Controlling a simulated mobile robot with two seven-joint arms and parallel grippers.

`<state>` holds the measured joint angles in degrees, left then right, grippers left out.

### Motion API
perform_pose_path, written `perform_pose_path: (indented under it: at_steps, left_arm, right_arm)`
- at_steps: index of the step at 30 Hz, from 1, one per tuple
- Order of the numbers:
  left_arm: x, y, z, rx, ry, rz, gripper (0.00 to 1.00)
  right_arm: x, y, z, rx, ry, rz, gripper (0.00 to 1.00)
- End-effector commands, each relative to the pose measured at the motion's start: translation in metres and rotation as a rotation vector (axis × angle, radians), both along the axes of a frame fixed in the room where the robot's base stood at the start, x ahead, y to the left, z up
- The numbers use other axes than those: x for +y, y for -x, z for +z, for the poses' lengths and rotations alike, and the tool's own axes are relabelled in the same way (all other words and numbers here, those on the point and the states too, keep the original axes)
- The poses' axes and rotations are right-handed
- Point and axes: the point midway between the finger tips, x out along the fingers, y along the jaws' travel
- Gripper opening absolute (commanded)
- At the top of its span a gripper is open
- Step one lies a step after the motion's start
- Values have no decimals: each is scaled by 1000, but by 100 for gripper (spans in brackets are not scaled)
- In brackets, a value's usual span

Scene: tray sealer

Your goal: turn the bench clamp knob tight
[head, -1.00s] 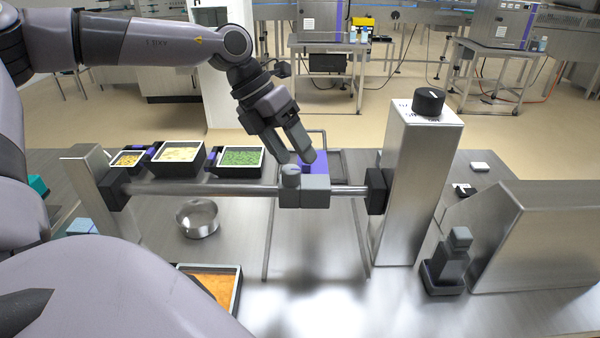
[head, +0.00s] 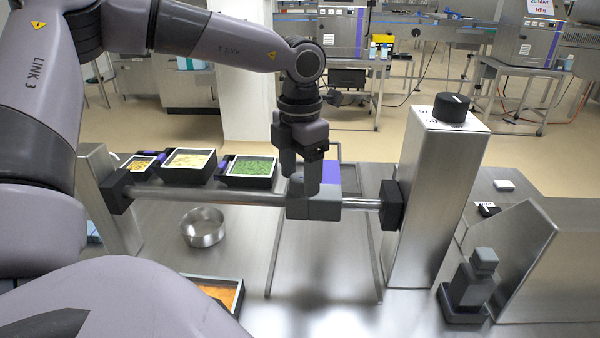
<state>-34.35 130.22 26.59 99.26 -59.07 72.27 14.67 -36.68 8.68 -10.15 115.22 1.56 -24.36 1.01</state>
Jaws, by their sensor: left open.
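The clamp (head: 323,209) is a grey block on the horizontal metal bar, with a small round grey knob (head: 296,187) on the left part of its top. My left gripper (head: 302,184) points straight down over the knob. Its fingers are open, with the tips at the knob's height. The fingers partly hide the knob, and I cannot tell whether they touch it. My right gripper is not in view.
Food trays (head: 250,183) stand behind the bar at left. A round metal bowl (head: 203,228) sits in front of it. A steel post (head: 432,200) with a black dial (head: 451,107) rises at right. A dark bottle-shaped object (head: 471,285) stands front right.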

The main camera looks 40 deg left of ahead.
Motion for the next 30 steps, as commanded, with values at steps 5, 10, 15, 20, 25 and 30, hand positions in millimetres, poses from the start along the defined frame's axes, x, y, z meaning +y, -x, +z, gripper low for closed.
perform_pose_path:
  at_steps: [5,10,15,20,25,30]
  left_arm:
    - [0,0,-4,-1,1,0,65]
    - [0,0,-4,-1,1,0,52]
    - [0,0,-4,-1,1,0,9]
    - [0,0,-4,-1,1,-5,9]
    - [0,0,-4,-1,1,-42,9]
    - [0,0,-5,-2,1,-131,9]
  right_arm:
    - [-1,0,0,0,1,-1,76]
    - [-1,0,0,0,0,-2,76]
    - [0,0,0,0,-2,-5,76]
    - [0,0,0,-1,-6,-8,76]
    - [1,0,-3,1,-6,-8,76]
    - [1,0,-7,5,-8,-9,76]
